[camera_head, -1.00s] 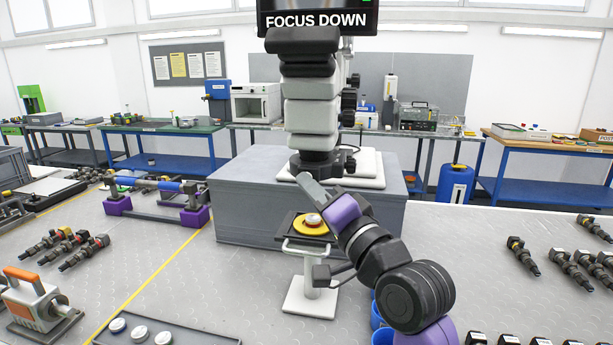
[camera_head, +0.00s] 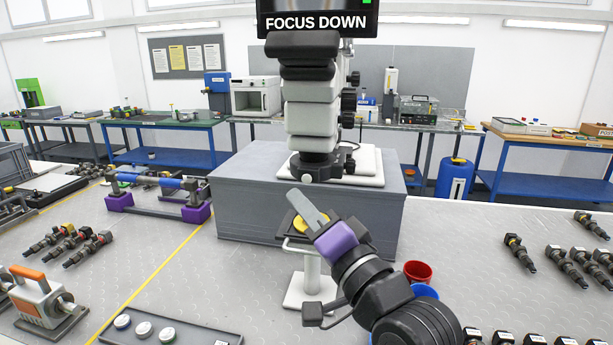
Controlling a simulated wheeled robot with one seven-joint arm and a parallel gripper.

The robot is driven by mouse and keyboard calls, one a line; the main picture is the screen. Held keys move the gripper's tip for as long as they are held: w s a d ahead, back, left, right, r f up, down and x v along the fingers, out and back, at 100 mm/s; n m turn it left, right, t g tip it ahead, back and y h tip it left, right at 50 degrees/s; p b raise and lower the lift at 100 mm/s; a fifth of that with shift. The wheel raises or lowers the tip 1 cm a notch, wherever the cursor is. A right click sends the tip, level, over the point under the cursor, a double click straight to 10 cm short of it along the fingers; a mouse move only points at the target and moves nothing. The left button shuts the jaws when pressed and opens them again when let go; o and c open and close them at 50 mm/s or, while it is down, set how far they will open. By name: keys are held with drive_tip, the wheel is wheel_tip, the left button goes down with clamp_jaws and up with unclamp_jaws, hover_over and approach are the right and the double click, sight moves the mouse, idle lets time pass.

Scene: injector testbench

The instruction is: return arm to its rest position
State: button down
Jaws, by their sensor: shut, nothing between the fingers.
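My gripper (camera_head: 309,212) is at the middle of the head view, at the end of my arm, which reaches up from the lower right. Its grey fingers are shut and hold nothing. It appears in front of a small white stand (camera_head: 306,287) with a yellow disc (camera_head: 301,226) on its top plate. The fingers and wrist hide part of the disc and plate. I cannot tell how far the fingertips are above the disc.
A microscope (camera_head: 312,110) stands on a grey block (camera_head: 245,215) behind my gripper. Red (camera_head: 418,271) and blue (camera_head: 425,291) cups stand beside my arm. A dark tray (camera_head: 190,335) with several round pieces lies at front left. Injectors (camera_head: 520,252) lie at right. Bare bench (camera_head: 465,235) shows between.

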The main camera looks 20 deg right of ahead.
idle(0.5)
drive_tip(key=s+f+n+g+h, duration=0.1)
drive_tip(key=s+f+n+g, duration=0.1)
drive_tip(key=s+f, duration=0.7)
drive_tip(key=s+f+n+g+h, duration=0.1)
drive_tip(key=s+f+n, duration=0.3)
drive_tip(key=s+f, duration=0.5)
drive_tip(key=s+f+n+g, duration=0.2)
drive_tip(key=s+f, duration=0.7)
drive_tip(key=s, duration=1.3)
drive_tip(key=shift+s+d+f+n+g+h, duration=0.3)
drive_tip(key=shift+s+d+f+n+h, duration=0.1)
drive_tip(key=shift+n, duration=0.6)
